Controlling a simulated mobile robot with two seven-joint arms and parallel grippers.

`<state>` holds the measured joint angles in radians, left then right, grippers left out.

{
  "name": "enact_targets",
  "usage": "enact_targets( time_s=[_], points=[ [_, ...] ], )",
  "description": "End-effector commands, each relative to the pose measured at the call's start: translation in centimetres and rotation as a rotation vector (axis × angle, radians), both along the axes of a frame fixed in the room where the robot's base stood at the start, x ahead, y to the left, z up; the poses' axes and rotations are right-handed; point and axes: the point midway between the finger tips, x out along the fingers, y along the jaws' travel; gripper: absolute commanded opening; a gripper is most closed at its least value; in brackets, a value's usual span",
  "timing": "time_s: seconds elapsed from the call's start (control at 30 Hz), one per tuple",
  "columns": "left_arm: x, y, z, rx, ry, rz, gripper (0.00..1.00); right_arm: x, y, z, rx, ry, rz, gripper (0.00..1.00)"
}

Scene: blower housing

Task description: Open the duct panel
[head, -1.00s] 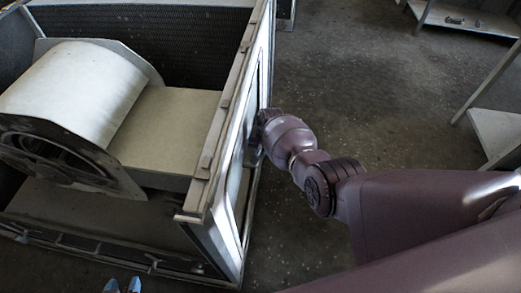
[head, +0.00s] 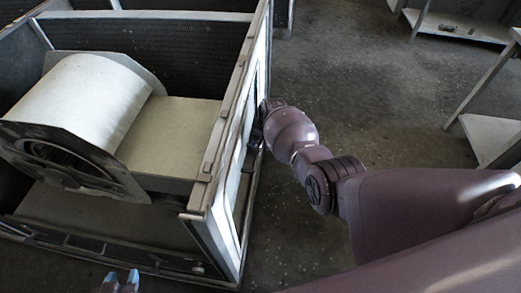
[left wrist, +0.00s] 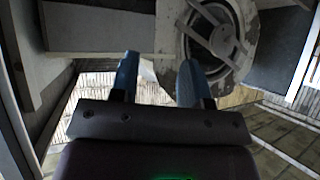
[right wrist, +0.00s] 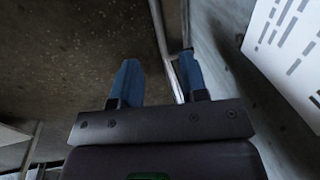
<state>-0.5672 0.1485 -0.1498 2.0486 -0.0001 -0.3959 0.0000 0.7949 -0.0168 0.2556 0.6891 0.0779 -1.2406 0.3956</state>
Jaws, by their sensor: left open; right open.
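The blower housing (head: 208,165) is an open-topped metal box at the left of the head view. The duct panel (head: 236,172) appears as a pale, steeply foreshortened face on its right side. My right gripper is beside that face, mostly hidden behind my wrist in the head view. In the right wrist view its blue fingers (right wrist: 157,80) are apart, with a thin metal bar (right wrist: 167,50) running between them, near the right finger. I cannot tell whether they touch. My left gripper (head: 121,282) is open and empty at the bottom edge; its fingers (left wrist: 157,80) show in the left wrist view.
Inside the housing is a pale blower drum (head: 85,92) with a round dark inlet; the inlet also shows in the left wrist view (left wrist: 218,35). A slotted white plate (right wrist: 290,45) is at right in the right wrist view. Shelving (head: 455,25) stands upper right. Floor (head: 350,90) between is clear.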

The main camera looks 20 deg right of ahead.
Motion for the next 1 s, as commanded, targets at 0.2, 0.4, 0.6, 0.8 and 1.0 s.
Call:
enact_targets(
  time_s=[0.2, 0.4, 0.6, 0.8, 1.0],
  points=[
    [-0.8, 0.2, 0.6, -0.002, 0.006, 0.009, 0.43, -0.2, -0.4, 2.5, 0.001, -0.001, 0.000, 0.40],
    [-0.9, 0.2, 0.2, -0.003, 0.013, 0.011, 0.43, -0.3, -0.5, 2.8, 0.000, 0.002, 0.000, 0.40],
    [-0.8, 0.1, 0.3, -0.003, 0.010, 0.011, 0.43, -0.3, -0.5, 2.7, 0.000, 0.003, 0.001, 0.40],
    [-0.6, 0.1, 0.6, -0.004, 0.004, 0.010, 0.43, -0.3, -0.5, 2.7, 0.000, 0.002, 0.000, 0.40],
    [-0.5, 0.1, 0.7, -0.004, 0.000, 0.009, 0.43, -1.1, -1.9, 1.5, -0.016, -0.026, -0.004, 0.40]
  ],
)
